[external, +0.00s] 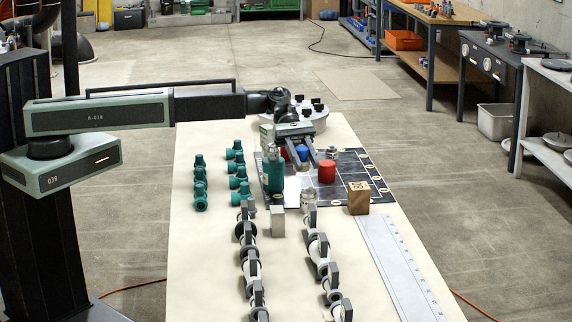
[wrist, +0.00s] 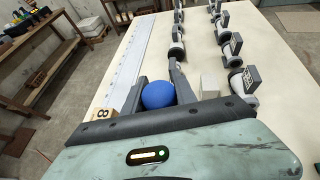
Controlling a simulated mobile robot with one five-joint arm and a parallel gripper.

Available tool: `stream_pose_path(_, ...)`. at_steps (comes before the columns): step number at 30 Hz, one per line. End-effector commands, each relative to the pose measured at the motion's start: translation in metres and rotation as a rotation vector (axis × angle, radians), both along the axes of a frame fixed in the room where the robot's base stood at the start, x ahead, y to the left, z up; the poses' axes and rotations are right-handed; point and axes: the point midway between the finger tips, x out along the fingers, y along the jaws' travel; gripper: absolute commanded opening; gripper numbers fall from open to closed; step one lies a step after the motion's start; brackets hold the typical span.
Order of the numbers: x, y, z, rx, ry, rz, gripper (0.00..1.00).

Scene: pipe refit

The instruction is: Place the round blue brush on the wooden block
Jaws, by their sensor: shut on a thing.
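The round blue brush (wrist: 158,95) shows as a blue ball between the two fingers of my gripper (wrist: 160,82) in the wrist view. In the external view only a small part of the blue brush (external: 302,153) shows between the fingers of my gripper (external: 309,160), over the dark board. My gripper is shut on the brush. The wooden block (external: 358,198) stands on the table to the right of and nearer than my gripper. It also shows at the left of the wrist view (wrist: 101,114), with a dark mark on it, partly hidden by the gripper body.
A red cylinder (external: 327,171) stands close to the right of my gripper, and a teal bottle (external: 274,170) to its left. Several teal fittings (external: 200,185) stand at left. Rows of grey clamps (external: 250,262) and a long pale rail (external: 402,262) fill the front.

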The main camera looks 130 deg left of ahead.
Motion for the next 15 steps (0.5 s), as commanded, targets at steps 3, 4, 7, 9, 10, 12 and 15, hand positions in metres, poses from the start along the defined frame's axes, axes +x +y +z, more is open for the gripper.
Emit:
stream_pose_path(3,-0.013,0.021,0.002,0.0,0.0,0.031,0.0)
stream_pose_path(4,-0.014,0.023,0.003,0.0,0.0,0.036,0.0)
stream_pose_path(7,-0.016,0.026,0.002,0.0,0.0,0.04,0.0)
stream_pose_path(9,-0.013,0.028,0.002,0.0,0.0,0.04,0.0)
stream_pose_path(10,-0.009,0.031,0.001,0.0,0.0,0.039,0.0)
stream_pose_path(12,0.004,0.039,-0.001,0.001,0.0,0.038,0.0)
stream_pose_path(15,0.032,0.056,-0.004,0.0,0.0,0.037,0.0)
